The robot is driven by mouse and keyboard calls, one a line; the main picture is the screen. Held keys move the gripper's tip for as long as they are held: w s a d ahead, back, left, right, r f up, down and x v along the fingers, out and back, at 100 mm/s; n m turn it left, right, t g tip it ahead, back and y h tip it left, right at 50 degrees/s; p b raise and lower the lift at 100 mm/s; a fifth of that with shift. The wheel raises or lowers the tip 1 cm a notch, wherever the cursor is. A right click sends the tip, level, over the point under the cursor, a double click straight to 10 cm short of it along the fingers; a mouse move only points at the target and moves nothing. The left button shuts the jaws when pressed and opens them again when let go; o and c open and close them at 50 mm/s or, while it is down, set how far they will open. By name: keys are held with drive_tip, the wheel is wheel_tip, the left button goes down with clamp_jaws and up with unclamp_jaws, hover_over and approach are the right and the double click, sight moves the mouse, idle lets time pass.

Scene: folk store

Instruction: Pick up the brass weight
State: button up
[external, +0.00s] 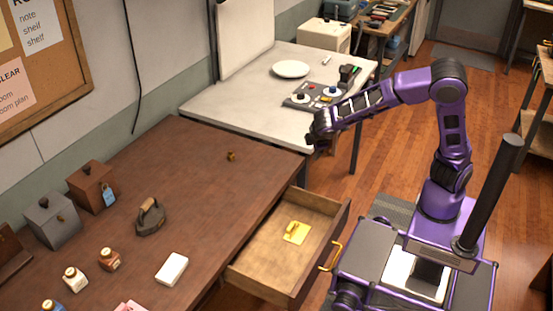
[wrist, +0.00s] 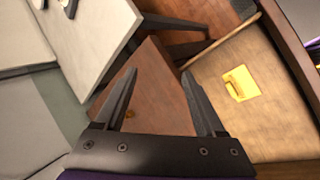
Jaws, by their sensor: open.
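A small brass-coloured knob-like thing, which looks like the brass weight (external: 231,156), stands on the dark brown table (external: 190,190) near its far right part. In the wrist view a small yellowish spot beside the left finger (wrist: 129,113) may be the same weight, but it is too small to be sure. My gripper (external: 318,132) is in the air to the right of the weight, near the table's far right corner. Its two fingers are spread in the wrist view (wrist: 160,92), with nothing held between them.
An open drawer (external: 252,268) sticks out from the table, holding a yellow piece (external: 296,232). A pale table (external: 240,95) with a plate (external: 291,69) and a scale-like device (external: 318,95) adjoins it. An iron (external: 150,217), boxes and bottles stand left; the table around the weight is clear.

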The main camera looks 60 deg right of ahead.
drive_tip(key=w+d+n+t+h, duration=0.2)
drive_tip(key=w+n+h, duration=0.1)
drive_tip(key=w+n, duration=0.3)
drive_tip(key=n+t+y, duration=0.4)
drive_tip(key=n+t, duration=0.3)
drive_tip(key=n, duration=1.1)
approach(233, 157)
drive_tip(key=x, duration=0.2)
drive_tip(key=p+x, duration=0.1)
drive_tip(key=x, duration=0.1)
drive_tip(key=shift+s+d+f, duration=0.1)
drive_tip(key=shift+d+f, duration=0.05)
drive_tip(key=shift+d, duration=0.3)
drive_tip(key=shift+a+x, duration=0.15)
drive_tip(key=shift+x, duration=1.15)
drive_tip(key=shift+a+x, duration=0.15)
drive_tip(key=shift+x, duration=1.15)
clamp_jaws()
